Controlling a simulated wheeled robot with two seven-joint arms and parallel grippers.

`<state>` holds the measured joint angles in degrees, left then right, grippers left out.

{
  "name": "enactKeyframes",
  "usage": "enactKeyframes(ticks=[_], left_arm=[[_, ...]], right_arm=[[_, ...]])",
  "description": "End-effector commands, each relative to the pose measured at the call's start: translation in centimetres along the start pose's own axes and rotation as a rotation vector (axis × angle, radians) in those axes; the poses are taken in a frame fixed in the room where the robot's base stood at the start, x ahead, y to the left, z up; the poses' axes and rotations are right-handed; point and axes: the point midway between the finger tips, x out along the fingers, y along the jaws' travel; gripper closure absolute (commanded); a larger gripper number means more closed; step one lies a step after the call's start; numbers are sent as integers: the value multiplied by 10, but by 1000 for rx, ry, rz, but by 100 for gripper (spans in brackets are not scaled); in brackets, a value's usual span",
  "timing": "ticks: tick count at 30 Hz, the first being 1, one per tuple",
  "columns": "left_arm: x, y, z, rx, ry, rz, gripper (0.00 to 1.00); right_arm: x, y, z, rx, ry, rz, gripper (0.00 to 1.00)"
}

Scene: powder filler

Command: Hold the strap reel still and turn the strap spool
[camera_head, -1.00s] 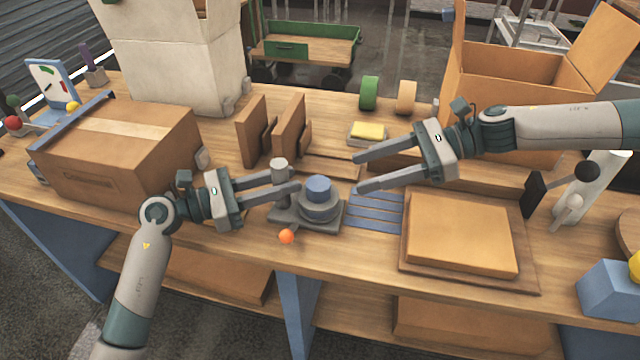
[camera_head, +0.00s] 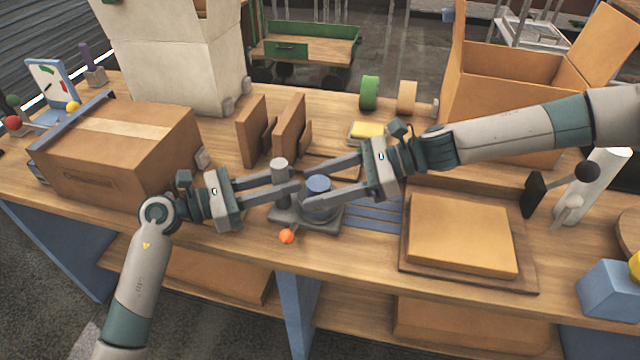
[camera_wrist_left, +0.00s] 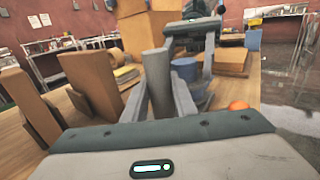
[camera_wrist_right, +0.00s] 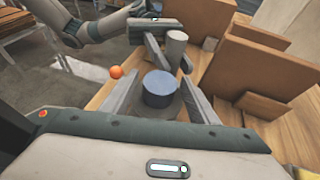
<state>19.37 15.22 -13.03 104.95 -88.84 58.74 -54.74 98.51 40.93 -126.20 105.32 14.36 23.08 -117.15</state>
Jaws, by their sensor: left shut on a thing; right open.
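The strap reel is a grey base (camera_head: 291,216) on the bench with a grey upright post (camera_head: 279,170) at its left. The strap spool (camera_head: 318,186) is a blue-topped cylinder on a round grey disc at the reel's right. My left gripper (camera_head: 286,186) is shut on the post; the left wrist view shows the post (camera_wrist_left: 157,80) between its fingers. My right gripper (camera_head: 313,180) is open, with a finger on either side of the spool. The right wrist view shows the blue spool top (camera_wrist_right: 160,88) between the fingers, with gaps beside it.
An orange ball (camera_head: 286,236) sits at the front of the reel. Blue slats (camera_head: 375,212) and a flat cardboard piece on a board (camera_head: 460,233) lie to the right. Upright brown panels (camera_head: 287,128) stand behind; a large carton (camera_head: 120,150) is at left.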

Motion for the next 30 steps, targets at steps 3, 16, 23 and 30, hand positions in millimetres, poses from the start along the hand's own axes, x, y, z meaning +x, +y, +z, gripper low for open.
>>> enactKeyframes(ticks=[3,16,23,30], left_arm=[[0,0,1,0,-1,0,100],[0,0,1,0,-1,-1,100],[0,0,1,1,-1,-1,100],[0,-1,1,0,-2,-2,100]], right_arm=[[0,0,0,0,0,0,46],[0,0,0,5,0,-7,87],[1,2,-2,28,2,-57,87],[1,3,-2,76,3,-172,87]])
